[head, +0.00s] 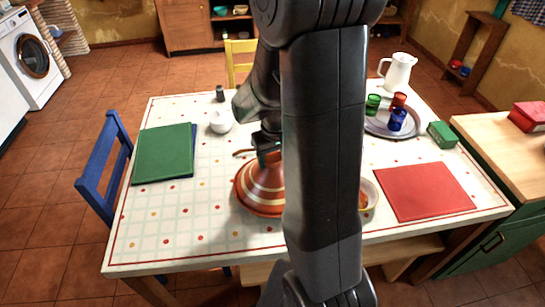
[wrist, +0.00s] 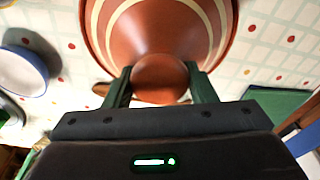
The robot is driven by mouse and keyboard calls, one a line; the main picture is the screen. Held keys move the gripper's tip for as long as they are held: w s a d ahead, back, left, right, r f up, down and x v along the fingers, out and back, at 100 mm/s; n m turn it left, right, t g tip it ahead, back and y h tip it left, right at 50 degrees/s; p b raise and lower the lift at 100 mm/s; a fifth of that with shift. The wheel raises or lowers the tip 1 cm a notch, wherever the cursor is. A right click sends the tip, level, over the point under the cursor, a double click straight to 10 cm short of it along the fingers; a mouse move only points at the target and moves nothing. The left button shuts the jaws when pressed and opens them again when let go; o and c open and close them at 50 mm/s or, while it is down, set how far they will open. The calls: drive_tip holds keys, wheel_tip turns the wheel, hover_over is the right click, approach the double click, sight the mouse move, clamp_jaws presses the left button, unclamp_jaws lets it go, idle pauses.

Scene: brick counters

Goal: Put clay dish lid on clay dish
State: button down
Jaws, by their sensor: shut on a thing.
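The clay dish lid is an orange-brown cone with cream stripes (head: 260,192), near the front middle of the table in the head view. It also fills the top of the wrist view (wrist: 158,30). My gripper (head: 269,154) is above it, with its two fingers (wrist: 158,76) shut on either side of the lid's round knob. The lid looks upright. My arm hides its right side in the head view. I cannot make out the clay dish apart from the lid, nor tell whether anything is directly under the lid.
A bowl (head: 370,194) is partly hidden behind my arm. A green mat (head: 163,153) and small white bowl (head: 221,122) are left. A red mat (head: 424,191), a tray (head: 378,129) with coloured cups and a white jug (head: 398,72) are right. The front-left tabletop is clear.

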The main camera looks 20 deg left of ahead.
drive_tip(key=c, duration=0.5)
unclamp_jaws()
drive_tip(key=r, duration=0.9)
drive_tip(key=s+d+r, duration=0.1)
drive_tip(key=r, duration=0.3)
drive_tip(key=shift+s+d+r, duration=0.1)
drive_tip(key=shift+r, duration=0.25)
drive_tip(key=f, duration=0.9)
drive_tip(key=w+a+f, duration=0.1)
drive_tip(key=f, duration=0.4)
drive_tip(key=shift+a, duration=0.1)
drive_tip(key=shift+w+r, duration=0.1)
drive_tip(key=shift+r, duration=0.25)
